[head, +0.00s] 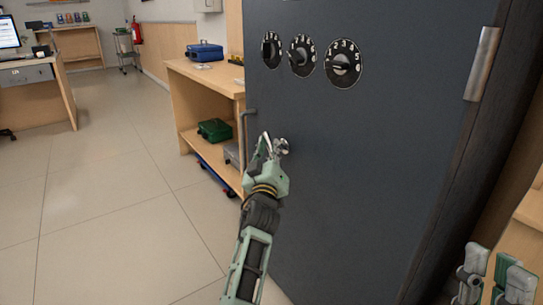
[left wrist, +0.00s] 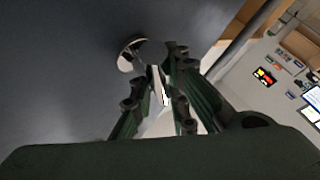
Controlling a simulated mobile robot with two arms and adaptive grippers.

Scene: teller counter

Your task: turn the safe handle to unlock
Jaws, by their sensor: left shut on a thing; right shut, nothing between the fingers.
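The dark grey safe (head: 390,150) fills the right half of the head view, door closed. Its small silver handle (head: 282,147) sits low on the door, left of centre. My left gripper (head: 268,146) is at the handle, fingers shut on it and hiding part of it. In the left wrist view the handle's round silver base (left wrist: 128,54) shows just beyond the left fingers (left wrist: 160,82). My right gripper (head: 494,278) is at the lower right of the head view, shut and empty, away from the handle.
Numbered black dials (head: 343,64) are above on the door. A vertical bar (head: 245,133) stands at the door's left edge, close to my left gripper. A wooden shelf unit (head: 205,82) with a blue case (head: 205,52) and green case (head: 214,130) is behind. Floor (head: 110,190) at left is clear.

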